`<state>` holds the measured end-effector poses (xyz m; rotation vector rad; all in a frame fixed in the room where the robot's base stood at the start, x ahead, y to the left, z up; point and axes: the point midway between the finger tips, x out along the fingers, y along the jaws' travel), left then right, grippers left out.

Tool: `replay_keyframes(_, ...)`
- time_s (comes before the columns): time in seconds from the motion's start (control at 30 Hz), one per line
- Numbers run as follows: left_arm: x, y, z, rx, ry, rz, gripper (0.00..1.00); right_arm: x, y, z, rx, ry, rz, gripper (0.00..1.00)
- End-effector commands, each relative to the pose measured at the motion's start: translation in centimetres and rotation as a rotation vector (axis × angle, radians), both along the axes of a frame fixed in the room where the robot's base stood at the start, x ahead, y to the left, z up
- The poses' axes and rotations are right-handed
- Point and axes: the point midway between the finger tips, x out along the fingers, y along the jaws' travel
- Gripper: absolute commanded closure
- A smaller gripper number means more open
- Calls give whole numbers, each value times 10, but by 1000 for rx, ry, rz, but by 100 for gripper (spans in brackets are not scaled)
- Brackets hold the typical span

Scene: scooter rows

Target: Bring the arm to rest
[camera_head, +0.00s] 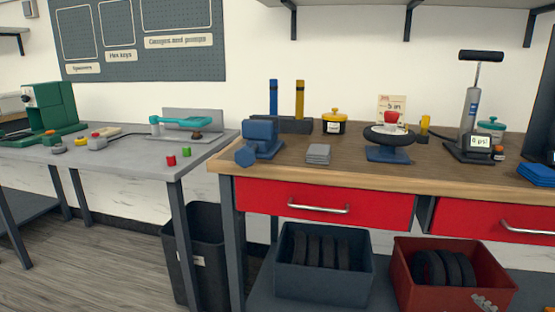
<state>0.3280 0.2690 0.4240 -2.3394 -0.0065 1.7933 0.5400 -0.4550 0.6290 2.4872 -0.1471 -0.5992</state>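Neither of my grippers shows in the head view, and no part of my arms is visible. A wooden workbench (340,175) with red drawers stands at the centre and right.
A grey table (120,158) at left holds a green machine (50,108) and a teal-handled tool (185,121). A black bin (200,250) stands below. A blue crate (322,284) and red crate (455,297) hold tires under the bench. The floor at lower left is clear.

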Motion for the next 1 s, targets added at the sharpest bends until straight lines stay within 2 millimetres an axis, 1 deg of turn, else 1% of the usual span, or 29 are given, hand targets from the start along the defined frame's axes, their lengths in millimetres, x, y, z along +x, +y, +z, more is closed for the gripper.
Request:
replay_keyframes(0.03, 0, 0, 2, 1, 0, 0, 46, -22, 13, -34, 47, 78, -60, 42)
replay_keyframes(0.07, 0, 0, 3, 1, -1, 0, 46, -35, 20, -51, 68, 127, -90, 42)
replay_keyframes(0.1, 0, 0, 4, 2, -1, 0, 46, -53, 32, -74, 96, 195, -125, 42)
replay_keyframes(0.17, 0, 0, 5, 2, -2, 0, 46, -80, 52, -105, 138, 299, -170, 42)
replay_keyframes(0.2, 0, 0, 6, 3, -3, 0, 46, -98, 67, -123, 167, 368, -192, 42)
replay_keyframes(0.27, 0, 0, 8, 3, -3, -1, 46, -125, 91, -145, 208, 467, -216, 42)
replay_keyframes(0.3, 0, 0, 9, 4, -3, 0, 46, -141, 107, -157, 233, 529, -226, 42)
replay_keyframes(0.4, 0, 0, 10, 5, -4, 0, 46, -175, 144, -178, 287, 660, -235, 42)
replay_keyframes(0.5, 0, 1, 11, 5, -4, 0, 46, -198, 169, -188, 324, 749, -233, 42)
replay_keyframes(0.6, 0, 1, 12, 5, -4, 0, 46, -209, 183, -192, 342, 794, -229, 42)
replay_keyframes(0.7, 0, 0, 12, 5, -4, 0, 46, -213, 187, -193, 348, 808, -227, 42)
replay_keyframes(1.0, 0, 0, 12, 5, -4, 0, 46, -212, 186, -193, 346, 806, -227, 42)
